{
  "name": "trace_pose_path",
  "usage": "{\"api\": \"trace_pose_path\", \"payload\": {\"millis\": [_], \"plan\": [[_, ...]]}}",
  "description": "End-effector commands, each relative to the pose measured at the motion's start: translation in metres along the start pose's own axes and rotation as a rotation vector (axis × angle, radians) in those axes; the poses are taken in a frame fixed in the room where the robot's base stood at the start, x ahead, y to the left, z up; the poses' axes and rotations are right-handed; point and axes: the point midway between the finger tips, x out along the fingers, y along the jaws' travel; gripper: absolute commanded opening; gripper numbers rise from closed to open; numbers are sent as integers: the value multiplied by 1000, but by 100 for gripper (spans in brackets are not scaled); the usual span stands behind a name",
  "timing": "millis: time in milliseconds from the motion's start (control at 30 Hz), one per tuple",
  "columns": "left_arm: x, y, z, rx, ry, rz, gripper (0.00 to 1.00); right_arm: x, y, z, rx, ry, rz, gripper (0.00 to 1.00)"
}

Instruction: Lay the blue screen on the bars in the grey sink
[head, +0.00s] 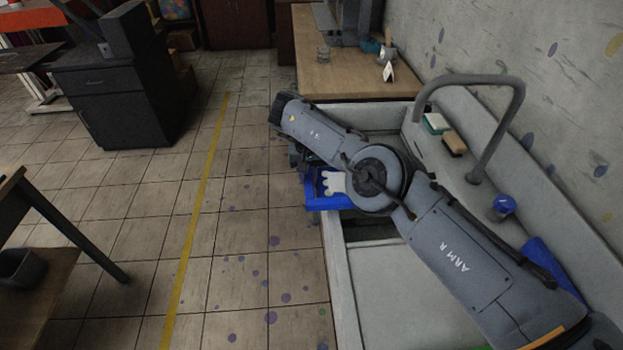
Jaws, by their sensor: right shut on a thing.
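The blue screen (322,203) is at the left edge of the grey sink (345,300), with a white shape on its face. My right arm reaches across the sink from the lower right and covers much of the screen. My right gripper (299,160) is at the screen's far left side and is shut on it; its fingertips are mostly hidden by the wrist. The screen sticks out a little past the sink's left rim. I cannot tell whether it touches the rim. The bars are hidden under the arm. My left gripper is not in view.
A curved grey faucet (497,125) stands over the sink's right side. A wooden table (340,80) adjoins the far end. Tiled floor lies open at left.

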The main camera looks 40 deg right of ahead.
Motion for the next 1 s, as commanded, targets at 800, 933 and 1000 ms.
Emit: {"api": "trace_pose_path", "payload": {"millis": [800,933,1000], "plan": [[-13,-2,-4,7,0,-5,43,5,58,0,5,-3,-3,0],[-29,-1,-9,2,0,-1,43,5,68,1,1,-7,-1,0],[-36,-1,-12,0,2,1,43,5,74,0,1,-6,-2,0]]}}
